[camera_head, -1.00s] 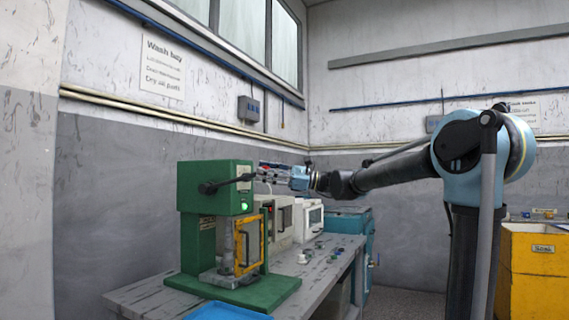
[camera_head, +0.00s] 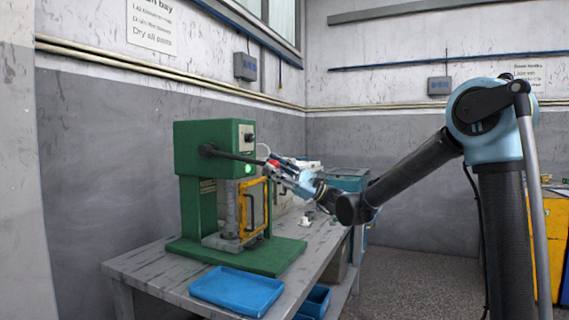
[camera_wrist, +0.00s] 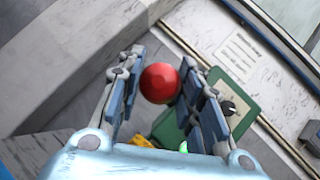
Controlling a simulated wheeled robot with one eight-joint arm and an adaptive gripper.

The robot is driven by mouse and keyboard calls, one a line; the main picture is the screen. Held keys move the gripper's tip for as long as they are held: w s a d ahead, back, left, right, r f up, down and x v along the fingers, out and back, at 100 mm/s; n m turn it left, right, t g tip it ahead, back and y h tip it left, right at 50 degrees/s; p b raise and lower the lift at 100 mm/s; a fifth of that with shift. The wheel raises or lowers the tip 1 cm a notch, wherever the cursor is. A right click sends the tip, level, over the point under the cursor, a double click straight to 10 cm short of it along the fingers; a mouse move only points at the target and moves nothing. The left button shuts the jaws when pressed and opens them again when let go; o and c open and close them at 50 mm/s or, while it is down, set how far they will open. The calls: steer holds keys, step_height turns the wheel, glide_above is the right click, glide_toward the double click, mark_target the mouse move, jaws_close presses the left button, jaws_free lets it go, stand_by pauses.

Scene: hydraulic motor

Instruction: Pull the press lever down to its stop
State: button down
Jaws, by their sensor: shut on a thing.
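The green press (camera_head: 200,150) stands on the bench at the left in the head view, with a lit green lamp on its front. Its black lever (camera_head: 236,157) runs from the pivot to the right and slopes slightly downward. My gripper (camera_head: 273,165) is at the lever's outer end. In the wrist view, the red ball knob (camera_wrist: 160,83) sits between the two fingers of my gripper (camera_wrist: 163,60), which is shut on it. The lever's rod is mostly hidden in the wrist view.
A yellow-framed guard (camera_head: 252,210) stands open-sided at the press front, below the lever. A blue tray (camera_head: 238,290) lies on the bench (camera_head: 150,275) before the press. Small parts and white equipment stand behind my gripper. A yellow cabinet (camera_head: 557,245) is at far right.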

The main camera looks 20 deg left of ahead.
steer(key=shift+w+f, duration=0.1)
steer(key=shift+f, duration=0.15)
stand_by(0.3)
steer(key=c, duration=1.2)
jaws_free()
steer(key=shift+o, duration=0.6)
steer(key=shift+d+f, duration=0.1)
steer(key=shift+d, duration=0.05)
steer(key=v, duration=1.1)
steer(key=shift+w+d+f, duration=0.15)
steer(key=shift+d+f, duration=0.1)
steer(key=shift+f, duration=0.1)
steer(key=shift+d, duration=0.1)
